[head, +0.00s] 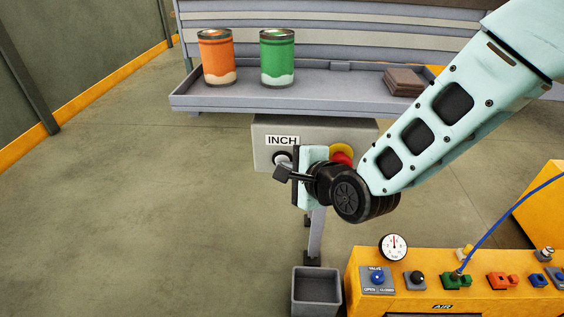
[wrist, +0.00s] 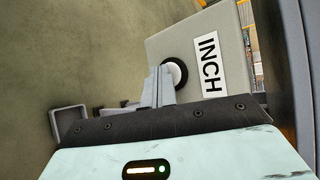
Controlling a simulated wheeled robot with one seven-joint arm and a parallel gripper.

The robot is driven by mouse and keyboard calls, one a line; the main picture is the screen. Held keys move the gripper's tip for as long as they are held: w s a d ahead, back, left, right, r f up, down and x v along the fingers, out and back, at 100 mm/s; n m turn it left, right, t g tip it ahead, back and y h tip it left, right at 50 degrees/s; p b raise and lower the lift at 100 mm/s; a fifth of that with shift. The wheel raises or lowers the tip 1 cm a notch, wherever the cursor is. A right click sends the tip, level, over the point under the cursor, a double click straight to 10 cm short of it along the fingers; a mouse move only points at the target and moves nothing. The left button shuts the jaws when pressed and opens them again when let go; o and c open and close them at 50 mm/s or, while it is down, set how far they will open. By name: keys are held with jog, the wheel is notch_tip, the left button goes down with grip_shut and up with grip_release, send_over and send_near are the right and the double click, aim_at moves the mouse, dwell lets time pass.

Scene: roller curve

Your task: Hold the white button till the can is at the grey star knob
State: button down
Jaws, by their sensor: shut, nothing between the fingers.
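The white button (wrist: 174,75), in a black ring, is on the face of a grey box marked INCH. In the head view the button (head: 281,157) is partly hidden by my gripper. My gripper (head: 283,173) is shut and empty, its fingertips in front of the button. In the wrist view the shut fingers (wrist: 158,86) overlap the button's left edge; I cannot tell if they touch it. An orange can (head: 216,58) and a green can (head: 277,58) stand upright on a grey shelf. I cannot make out a grey star knob for sure.
The grey box (head: 262,135) stands on a post, with a red button (head: 341,154) partly behind my gripper. Brown blocks (head: 403,82) lie on the shelf (head: 330,97). A yellow air panel (head: 440,290) and a grey bin (head: 317,292) are in front. Floor at left is clear.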

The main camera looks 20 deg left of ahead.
jog(key=shift+s, duration=0.1)
dwell(0.3)
jog(key=shift+s+d, duration=0.2)
jog(key=shift+s, duration=0.65)
jog(key=shift+s+d+b, duration=0.15)
jog(key=shift+s+d, duration=0.05)
jog(key=shift+s, duration=0.6)
jog(key=shift+s+d+b, duration=0.1)
jog(key=shift+s+d, duration=0.05)
jog(key=shift+s, duration=0.6)
jog(key=shift+s+d+b, duration=0.15)
jog(key=shift+s+d, duration=0.05)
jog(key=shift+s, duration=0.6)
